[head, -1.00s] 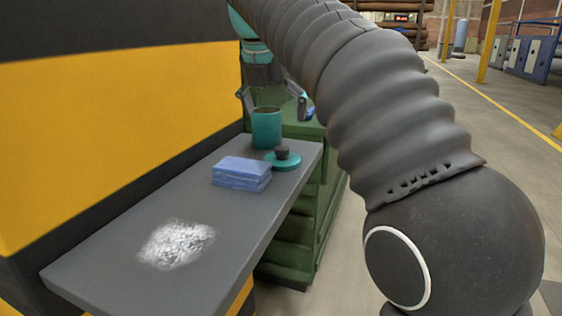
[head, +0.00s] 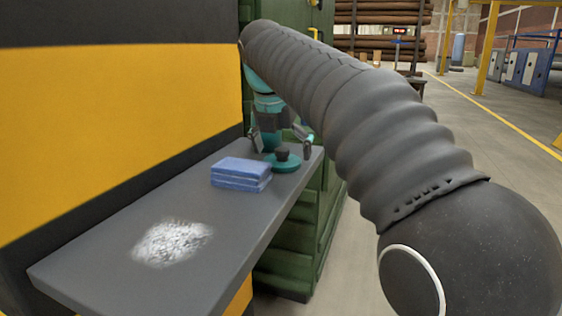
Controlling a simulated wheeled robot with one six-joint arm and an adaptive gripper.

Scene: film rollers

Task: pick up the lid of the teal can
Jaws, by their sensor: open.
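The teal lid (head: 287,167) lies flat on the grey shelf, with a dark knob (head: 282,154) on top. The teal can (head: 269,144) stands just behind the lid, mostly hidden by my gripper. My gripper (head: 281,148) is open and points down at the shelf's far end. One finger shows to the left of the can and lid, the other to the right of the knob. Nothing is seen held. I cannot tell from this view whether the fingers are over the lid or over the can behind it.
A stack of blue sponges or cloths (head: 241,174) lies in front and to the left of the lid. A whitish powdery patch (head: 172,242) marks the near part of the grey shelf (head: 115,255). A yellow and black wall borders the left; a green cabinet (head: 305,235) stands behind.

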